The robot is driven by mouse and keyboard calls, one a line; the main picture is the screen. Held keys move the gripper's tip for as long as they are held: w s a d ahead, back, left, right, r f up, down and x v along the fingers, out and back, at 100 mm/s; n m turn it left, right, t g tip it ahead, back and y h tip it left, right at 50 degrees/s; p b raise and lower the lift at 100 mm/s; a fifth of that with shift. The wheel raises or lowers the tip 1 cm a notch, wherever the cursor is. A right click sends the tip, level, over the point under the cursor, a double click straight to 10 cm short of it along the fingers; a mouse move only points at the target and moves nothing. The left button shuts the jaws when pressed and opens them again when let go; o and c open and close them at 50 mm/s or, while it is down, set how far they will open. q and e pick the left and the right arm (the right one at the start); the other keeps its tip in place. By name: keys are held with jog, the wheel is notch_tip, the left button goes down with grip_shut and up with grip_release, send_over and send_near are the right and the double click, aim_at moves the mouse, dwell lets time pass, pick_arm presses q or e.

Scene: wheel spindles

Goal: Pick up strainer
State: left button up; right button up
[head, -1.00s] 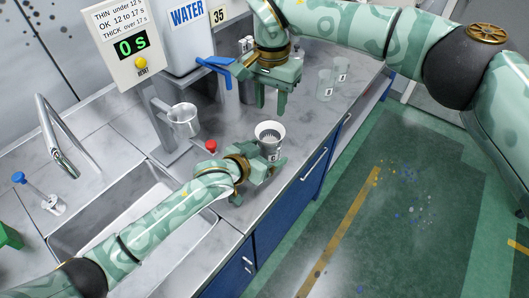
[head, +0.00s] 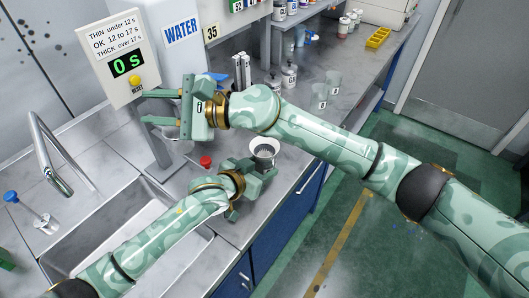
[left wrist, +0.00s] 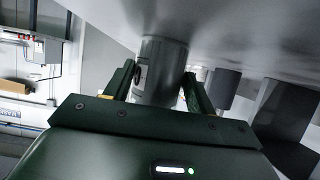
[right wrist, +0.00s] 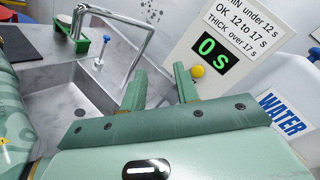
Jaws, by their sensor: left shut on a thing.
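The strainer (head: 264,148) is a pale funnel with a dark mesh middle. It sits in the top of a grey cup near the bench's front edge. My left gripper (head: 255,183) is at this cup from the near side. In the left wrist view, its fingers (left wrist: 160,78) are shut on the grey cup (left wrist: 162,58), one on each side. My right gripper (head: 146,106) is open and empty, its fingers pointing left in front of the timer post. In the right wrist view, its spread fingers (right wrist: 160,82) have nothing between them.
The timer box (head: 122,47) has a yellow button (head: 135,81) and reads 0 s. A red-capped item (head: 206,161) stands by my left gripper. The sink (head: 135,215) is at the near left. Clear cups (head: 333,80) stand further back. My right arm crosses above the bench.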

jog(key=d+m+t+h, duration=0.4)
jog(key=d+m+t, duration=0.2)
jog(key=m+t, duration=1.05)
jog(key=m+g+h, duration=0.5)
jog(key=m+h, duration=0.9)
jog(key=m, duration=0.1)
send_near(277, 146)
jog(key=x, duration=0.6)
jog(key=shift+w+f, duration=0.2)
jog(key=shift+w, duration=0.1)
jog(key=shift+n+t, duration=0.25)
grip_shut()
